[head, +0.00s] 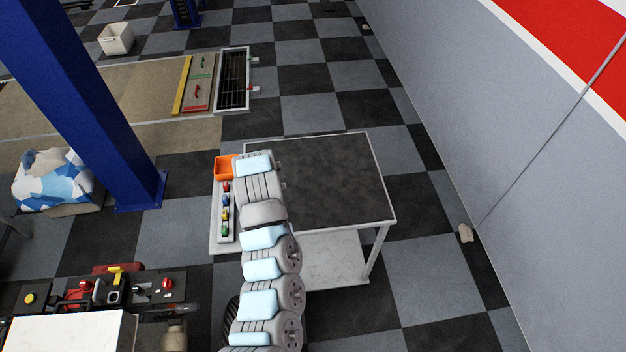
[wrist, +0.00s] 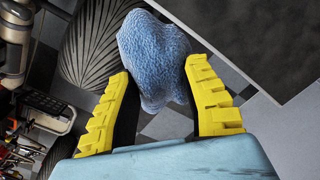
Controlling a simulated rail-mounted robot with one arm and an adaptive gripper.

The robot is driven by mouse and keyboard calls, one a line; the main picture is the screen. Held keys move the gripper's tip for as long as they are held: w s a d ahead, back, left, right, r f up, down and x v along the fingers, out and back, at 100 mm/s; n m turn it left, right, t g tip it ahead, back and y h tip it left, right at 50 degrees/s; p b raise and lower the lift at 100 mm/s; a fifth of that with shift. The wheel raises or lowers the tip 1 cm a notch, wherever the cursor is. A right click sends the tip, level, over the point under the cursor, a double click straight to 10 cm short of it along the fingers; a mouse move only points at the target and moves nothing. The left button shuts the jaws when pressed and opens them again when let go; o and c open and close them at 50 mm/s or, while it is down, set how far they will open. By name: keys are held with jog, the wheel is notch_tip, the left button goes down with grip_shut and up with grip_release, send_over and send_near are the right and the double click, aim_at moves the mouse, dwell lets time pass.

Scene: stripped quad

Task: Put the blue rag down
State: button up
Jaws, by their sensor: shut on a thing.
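The blue rag (wrist: 153,62) is a rough, bunched blue cloth in the wrist view. My gripper (wrist: 158,95) is shut on it, with a yellow ridged finger on each side. The rag hangs above the floor, apart from the dark tabletop at the upper right of the wrist view. In the head view my arm reaches up along the left edge of the table (head: 330,185); the gripper's fingers and the rag cannot be made out there.
An orange bin (head: 223,168) and a narrow tray with small coloured items (head: 226,212) sit at the table's left side. The tabletop looks bare. A blue post (head: 85,90) stands at left. A grey wall (head: 520,130) runs along the right. A tyre (wrist: 90,45) is near the rag.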

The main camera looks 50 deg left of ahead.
jog(key=s+f, duration=0.2)
jog(key=s, duration=0.3)
jog(key=shift+m, duration=0.5)
jog(key=w+a+f+b, duration=0.2)
jog(key=a+b, duration=0.1)
jog(key=b, duration=0.2)
jog(key=w+a+f+b, duration=0.2)
jog(key=a+b, duration=0.1)
jog(key=b, duration=0.3)
jog(key=w+a+f+b, duration=0.2)
jog(key=a+f+b, duration=0.1)
jog(key=b, duration=0.2)
jog(key=shift+w+f+b, duration=0.1)
jog(key=shift+w+b, duration=0.05)
jog(key=shift+b, duration=0.2)
jog(key=shift+w+a, duration=0.1)
jog(key=shift+a, duration=0.05)
jog(key=shift+w+a+f, duration=0.15)
jog(key=shift+a, duration=0.05)
jog(key=shift+w+a+f, duration=0.2)
jog(key=shift+a+f, duration=0.05)
jog(key=shift+f, duration=0.3)
jog(key=shift+w+a+f+b, duration=0.3)
jog(key=shift+w+a+f, duration=0.2)
jog(key=shift+f, duration=0.1)
jog(key=shift+f, duration=0.1)
